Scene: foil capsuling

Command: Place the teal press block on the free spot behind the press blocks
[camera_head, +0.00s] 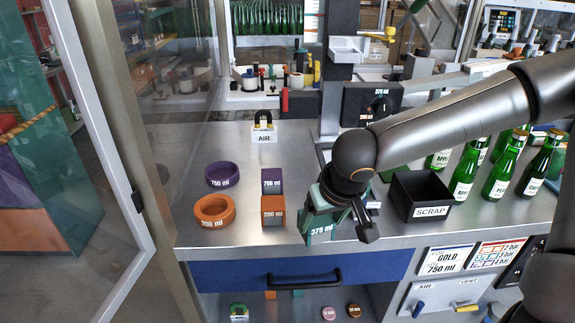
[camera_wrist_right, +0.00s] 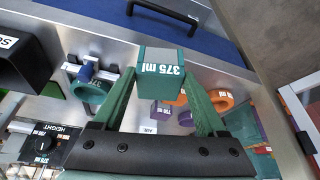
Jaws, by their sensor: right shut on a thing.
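The teal press block, labelled 375 ml (camera_head: 320,232), is held by my right gripper (camera_head: 328,207) over the front part of the steel bench. In the right wrist view the block (camera_wrist_right: 162,66) sits between the green fingers of the gripper (camera_wrist_right: 158,78), its label readable. The purple press block (camera_head: 271,181) stands behind the orange press block (camera_head: 272,216), both to the left of the held block. Bare bench (camera_head: 266,156) shows behind the purple block. My left gripper is not in view.
A purple ring (camera_head: 222,174) and an orange ring (camera_head: 214,211) lie left of the blocks. The AIR padlock sign (camera_head: 264,132) stands farther back. A black SCRAP bin (camera_head: 420,194) and green bottles (camera_head: 498,174) stand to the right. A blue drawer (camera_head: 295,270) is below the bench front.

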